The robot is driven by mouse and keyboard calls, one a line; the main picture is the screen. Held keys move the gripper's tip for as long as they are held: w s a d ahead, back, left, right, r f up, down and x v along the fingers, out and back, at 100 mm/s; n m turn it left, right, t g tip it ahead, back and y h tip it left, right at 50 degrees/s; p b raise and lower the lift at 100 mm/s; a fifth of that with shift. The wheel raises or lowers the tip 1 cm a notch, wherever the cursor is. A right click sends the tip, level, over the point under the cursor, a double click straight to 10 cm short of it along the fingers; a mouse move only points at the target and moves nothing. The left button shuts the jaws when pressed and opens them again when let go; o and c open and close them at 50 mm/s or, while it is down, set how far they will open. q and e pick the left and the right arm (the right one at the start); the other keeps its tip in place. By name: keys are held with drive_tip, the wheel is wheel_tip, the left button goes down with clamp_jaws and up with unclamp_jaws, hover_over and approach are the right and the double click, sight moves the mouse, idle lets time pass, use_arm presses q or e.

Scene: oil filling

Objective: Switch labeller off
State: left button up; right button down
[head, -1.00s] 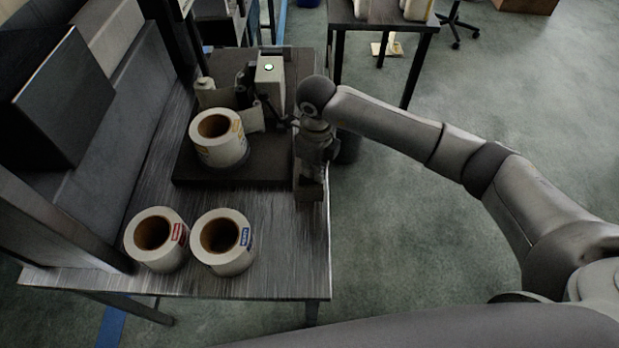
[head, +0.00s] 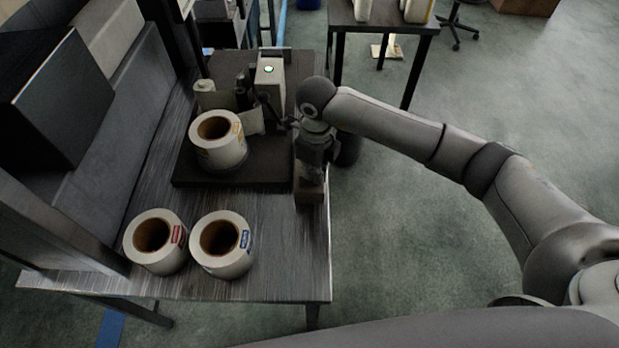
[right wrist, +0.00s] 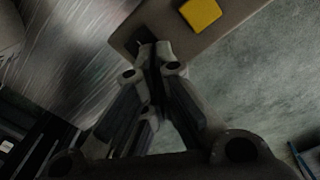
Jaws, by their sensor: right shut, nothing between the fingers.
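My right gripper (head: 313,165) points down at the table's right edge, over a small brown-grey box (head: 310,193). In the right wrist view this box (right wrist: 222,32) carries a yellow button (right wrist: 201,13) and a dark part by the fingertips. The right gripper (right wrist: 155,50) is shut and empty, its tips at the box edge; contact is unclear. My left gripper is not in view.
Two more label rolls, one with a red label (head: 156,241) and one with a blue label (head: 222,244), stand at the front of the table (head: 285,270). Another table (head: 385,14) stands behind. Green floor to the right is open.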

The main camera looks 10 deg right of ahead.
drive_tip(key=shift+r+p, duration=1.35)
drive_tip(key=shift+r, duration=1.65)
